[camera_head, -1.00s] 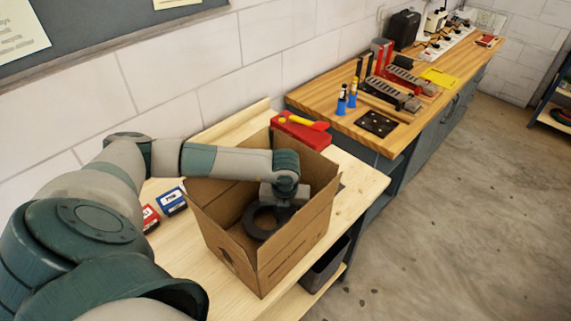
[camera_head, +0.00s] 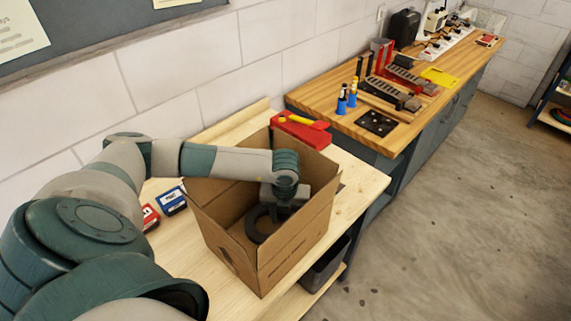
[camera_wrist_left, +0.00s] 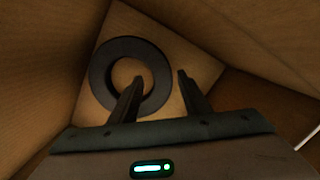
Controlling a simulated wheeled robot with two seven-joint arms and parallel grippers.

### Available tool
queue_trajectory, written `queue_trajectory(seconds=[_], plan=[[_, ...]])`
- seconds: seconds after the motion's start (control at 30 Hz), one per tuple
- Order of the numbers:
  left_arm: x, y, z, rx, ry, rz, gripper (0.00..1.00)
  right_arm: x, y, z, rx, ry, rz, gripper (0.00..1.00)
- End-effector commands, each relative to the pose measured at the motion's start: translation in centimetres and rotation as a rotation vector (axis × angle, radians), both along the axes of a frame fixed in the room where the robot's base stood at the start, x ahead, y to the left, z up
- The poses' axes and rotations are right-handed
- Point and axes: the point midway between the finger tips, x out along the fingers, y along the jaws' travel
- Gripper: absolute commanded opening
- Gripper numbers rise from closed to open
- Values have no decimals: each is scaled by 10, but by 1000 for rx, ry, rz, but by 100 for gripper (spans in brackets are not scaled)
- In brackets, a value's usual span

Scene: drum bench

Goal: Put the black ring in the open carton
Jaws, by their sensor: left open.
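The open carton (camera_head: 293,249) stands on the light wooden bench with its top open. The black ring (camera_head: 254,233) is inside it, partly hidden by my left gripper and the carton wall. In the left wrist view the ring (camera_wrist_left: 100,75) appears to lie on the carton floor against the walls. My left gripper (camera_wrist_left: 160,82) is open inside the carton. One finger overlaps the ring's right side in that view and the other is clear of it; I cannot tell whether they touch. In the head view the gripper (camera_head: 281,201) reaches down into the carton. My right gripper is not in view.
Red and blue small boxes (camera_head: 172,201) lie left of the carton. A red object with a yellow part (camera_head: 301,128) lies behind it. A dark bin (camera_head: 324,266) sits below the bench. A second workbench (camera_head: 339,110) with tools stands farther back.

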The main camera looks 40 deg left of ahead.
Motion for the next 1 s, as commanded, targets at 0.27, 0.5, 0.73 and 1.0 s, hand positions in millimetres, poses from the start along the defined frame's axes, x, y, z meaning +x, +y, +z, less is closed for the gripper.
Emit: queue_trajectory(seconds=[0.27, 0.5, 0.73, 1.0], plan=[[0, 0, 18, 0, -5, 0, 43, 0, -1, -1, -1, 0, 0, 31], [-4, -3, 57, -1, -5, -1, 43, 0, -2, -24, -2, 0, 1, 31], [-8, -6, 99, 0, -5, -1, 43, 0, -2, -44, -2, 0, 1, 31], [-11, -7, 126, 0, -2, 0, 43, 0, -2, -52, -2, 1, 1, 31]])
